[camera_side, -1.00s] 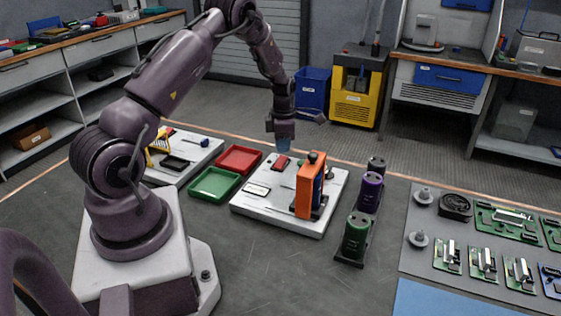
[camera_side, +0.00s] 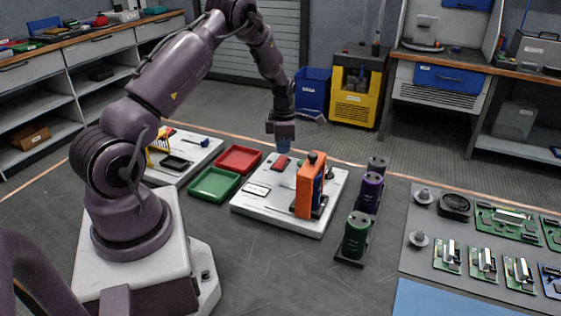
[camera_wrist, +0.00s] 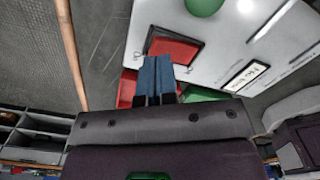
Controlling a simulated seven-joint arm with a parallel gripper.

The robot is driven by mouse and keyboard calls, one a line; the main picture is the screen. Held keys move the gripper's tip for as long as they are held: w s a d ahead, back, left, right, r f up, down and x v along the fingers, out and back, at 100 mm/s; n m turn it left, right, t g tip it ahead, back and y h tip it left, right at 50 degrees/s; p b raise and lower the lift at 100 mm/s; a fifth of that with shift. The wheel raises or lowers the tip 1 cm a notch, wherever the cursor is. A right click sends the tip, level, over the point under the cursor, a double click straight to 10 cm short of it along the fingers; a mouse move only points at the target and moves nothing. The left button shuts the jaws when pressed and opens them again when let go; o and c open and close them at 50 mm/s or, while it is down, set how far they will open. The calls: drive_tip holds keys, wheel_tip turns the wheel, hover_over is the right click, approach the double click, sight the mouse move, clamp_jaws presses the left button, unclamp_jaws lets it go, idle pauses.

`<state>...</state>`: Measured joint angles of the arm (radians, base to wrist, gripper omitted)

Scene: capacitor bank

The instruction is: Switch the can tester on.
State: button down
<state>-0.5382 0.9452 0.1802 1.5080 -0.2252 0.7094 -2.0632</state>
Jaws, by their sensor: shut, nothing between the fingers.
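The can tester appears to be the white board (camera_side: 262,216) with an upright orange block (camera_side: 305,190) and a pale label plate (camera_side: 257,190). A red switch (camera_side: 281,161) sits near the board's far left edge. In the wrist view, the white board (camera_wrist: 225,45) fills the upper right, with the red switch (camera_wrist: 178,47) near its edge. My gripper (camera_side: 283,149) is above the board, close to the red switch. Its blue fingers (camera_wrist: 155,72) are shut and empty, and overlap the switch's lower left in the wrist view. I cannot tell whether they touch it.
A red tray (camera_side: 239,159) and a green tray (camera_side: 214,184) lie left of the board. Another white board (camera_side: 200,152) is farther left. Green, purple and dark cans (camera_side: 356,235) stand in a rack on the right. Circuit boards (camera_side: 483,262) lie on a grey mat farther right.

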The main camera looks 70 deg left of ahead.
sight(283, 157)
drive_tip(key=shift+f, duration=1.2)
idle(0.4)
drive_tip(key=shift+r, duration=3.55)
